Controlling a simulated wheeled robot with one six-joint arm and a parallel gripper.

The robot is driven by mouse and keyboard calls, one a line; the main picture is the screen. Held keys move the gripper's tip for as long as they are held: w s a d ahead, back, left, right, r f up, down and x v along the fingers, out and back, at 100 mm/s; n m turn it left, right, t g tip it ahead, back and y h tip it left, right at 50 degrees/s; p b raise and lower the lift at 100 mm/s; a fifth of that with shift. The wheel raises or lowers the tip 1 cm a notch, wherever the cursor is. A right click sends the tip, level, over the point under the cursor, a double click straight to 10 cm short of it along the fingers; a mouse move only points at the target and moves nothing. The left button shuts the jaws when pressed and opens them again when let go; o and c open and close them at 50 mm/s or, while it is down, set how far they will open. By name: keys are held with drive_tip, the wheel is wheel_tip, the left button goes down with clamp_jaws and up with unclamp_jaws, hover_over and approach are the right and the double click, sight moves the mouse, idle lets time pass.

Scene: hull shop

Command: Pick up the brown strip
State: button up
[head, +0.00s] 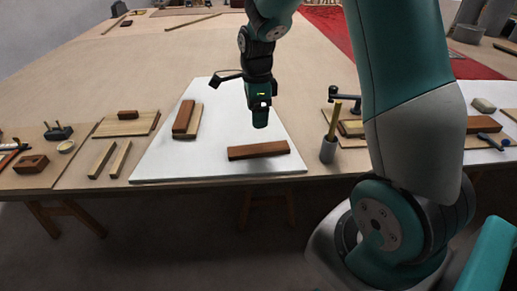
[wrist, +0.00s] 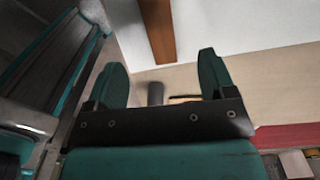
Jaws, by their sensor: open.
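A brown strip (head: 258,151) lies flat near the front edge of a white board (head: 225,112) on the table. My gripper (head: 260,122) is above the board, and in the head view it appears just behind the strip, not touching it. In the wrist view my gripper (wrist: 160,70) has its two fingers spread with nothing between them. The strip (wrist: 158,28) shows there beyond the fingertips, cut off by the top edge of the picture.
Another brown block (head: 183,116) lies against a pale piece at the board's left. A grey cup (head: 328,150) with an upright handle stands right of the board. Pale strips (head: 120,158) and a wooden plane-like block (head: 31,164) lie at left. The board's middle is clear.

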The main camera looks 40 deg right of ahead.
hover_over(259, 148)
drive_tip(key=f, duration=0.6)
drive_tip(key=shift+w+a+f, duration=0.1)
drive_tip(key=shift+w+f, duration=0.1)
drive_tip(key=shift+w, duration=0.1)
drive_tip(key=f, duration=0.5)
drive_tip(key=shift+s, duration=0.25)
drive_tip(key=shift+c, duration=0.2)
drive_tip(key=c, duration=1)
